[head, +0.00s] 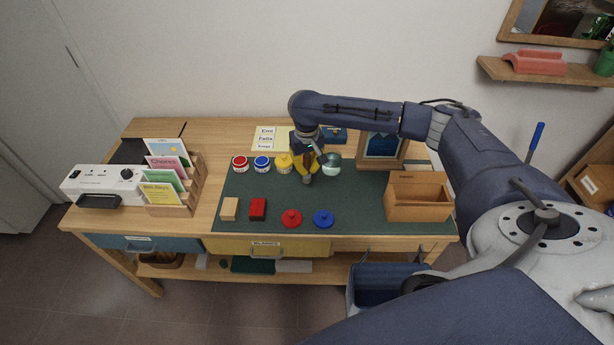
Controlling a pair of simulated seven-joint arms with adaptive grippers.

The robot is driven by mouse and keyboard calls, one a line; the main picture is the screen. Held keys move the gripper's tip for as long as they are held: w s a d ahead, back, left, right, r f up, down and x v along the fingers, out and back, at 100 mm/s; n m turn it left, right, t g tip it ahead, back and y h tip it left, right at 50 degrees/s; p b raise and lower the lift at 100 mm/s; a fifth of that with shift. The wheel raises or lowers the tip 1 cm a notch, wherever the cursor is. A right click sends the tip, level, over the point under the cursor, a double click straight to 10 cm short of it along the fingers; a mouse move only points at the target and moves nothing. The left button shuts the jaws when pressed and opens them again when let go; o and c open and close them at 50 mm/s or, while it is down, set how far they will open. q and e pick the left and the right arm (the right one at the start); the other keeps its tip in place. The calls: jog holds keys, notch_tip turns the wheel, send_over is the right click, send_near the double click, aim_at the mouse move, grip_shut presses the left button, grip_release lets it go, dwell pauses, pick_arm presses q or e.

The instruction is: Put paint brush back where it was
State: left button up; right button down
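I cannot make out a paint brush for certain. My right gripper (308,176) points down over the green mat (375,185), just right of the yellow paint can (284,166) and left of a small clear round glass (331,166). Its fingers are small and dark here, so I cannot tell whether they are open or hold something. The red can (240,164) and blue can (262,164) stand left of the yellow one. A red lid (291,218) and a blue lid (323,218) lie near the mat's front. My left gripper is not in view.
A wooden box (418,208) stands at the mat's right, before a framed picture (382,146). A tan block (229,208) and red block (257,208) lie front left. A card rack (188,197) and white device (100,181) stand left. A blue bin (380,290) is below right.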

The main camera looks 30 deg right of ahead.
aim_at(307, 155)
jog(key=shift+f, duration=2)
jog(key=shift+f, duration=0.15)
jog(key=c, duration=1.6)
grip_release()
notch_tip(307, 155, up, 12)
jog(key=shift+s+a+r, duration=0.1)
jog(key=shift+s+r, duration=0.05)
